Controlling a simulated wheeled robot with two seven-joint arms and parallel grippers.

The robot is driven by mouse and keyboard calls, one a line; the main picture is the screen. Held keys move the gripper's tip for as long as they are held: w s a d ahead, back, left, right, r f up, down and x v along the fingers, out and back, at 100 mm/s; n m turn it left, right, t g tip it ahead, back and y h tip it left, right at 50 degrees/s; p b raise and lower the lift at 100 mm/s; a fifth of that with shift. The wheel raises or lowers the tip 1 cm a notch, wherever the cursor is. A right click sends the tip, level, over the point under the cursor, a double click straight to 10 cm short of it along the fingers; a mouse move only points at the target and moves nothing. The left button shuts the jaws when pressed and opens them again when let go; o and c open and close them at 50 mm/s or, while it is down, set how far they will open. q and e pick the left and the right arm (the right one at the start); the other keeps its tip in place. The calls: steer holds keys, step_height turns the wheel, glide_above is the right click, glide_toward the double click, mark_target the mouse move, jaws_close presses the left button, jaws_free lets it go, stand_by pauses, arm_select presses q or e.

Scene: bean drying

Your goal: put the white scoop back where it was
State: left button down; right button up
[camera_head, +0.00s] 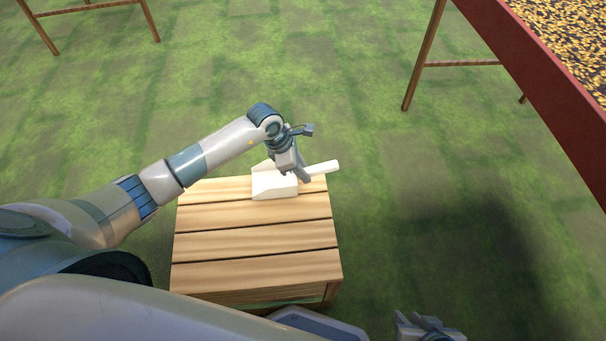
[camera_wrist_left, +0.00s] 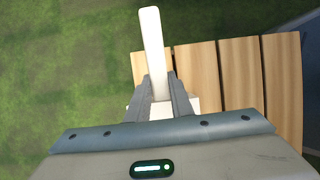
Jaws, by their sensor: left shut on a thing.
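The white scoop (camera_head: 273,184) is at the far edge of the slatted wooden crate (camera_head: 255,236), its pan over the top slats and its handle pointing right, past the crate's edge. My left gripper (camera_head: 303,176) is shut on the scoop near the base of the handle. In the left wrist view the scoop's handle (camera_wrist_left: 153,50) stands out between the two fingers (camera_wrist_left: 160,92), and the pan is mostly hidden behind the gripper. I cannot tell whether the scoop touches the slats. My right gripper (camera_head: 428,328) shows only partly at the bottom edge of the head view, away from the crate.
A red-sided tray (camera_head: 540,75) of yellow and dark beans stands on wooden legs at the upper right. Another wooden-legged stand (camera_head: 90,6) is at the upper left. The crate's nearer slats are bare, and green ground (camera_head: 400,190) is open around it.

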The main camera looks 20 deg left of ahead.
arm_select(q)
steer(key=shift+f, duration=1.05)
arm_select(e)
steer(key=shift+w+a, duration=0.1)
arm_select(q)
steer(key=shift+f, duration=0.1)
steer(key=c, duration=1.6)
jaws_free()
steer(key=shift+o, duration=0.2)
arm_select(e)
steer(key=shift+w+a+r, duration=0.1)
steer(key=shift+w+a, duration=0.05)
arm_select(q)
steer(key=shift+r, duration=0.2)
steer(key=shift+a+r, duration=0.2)
steer(key=shift+r, duration=0.1)
steer(key=v, duration=1)
steer(key=shift+r+p, duration=0.1)
steer(key=shift+p, duration=0.2)
steer(key=shift+s+a+r, duration=0.1)
steer(key=shift+a+r, duration=0.05)
steer(key=shift+r, duration=0.35)
arm_select(e)
steer(key=shift+s+d, duration=0.25)
steer(key=shift+d, duration=0.35)
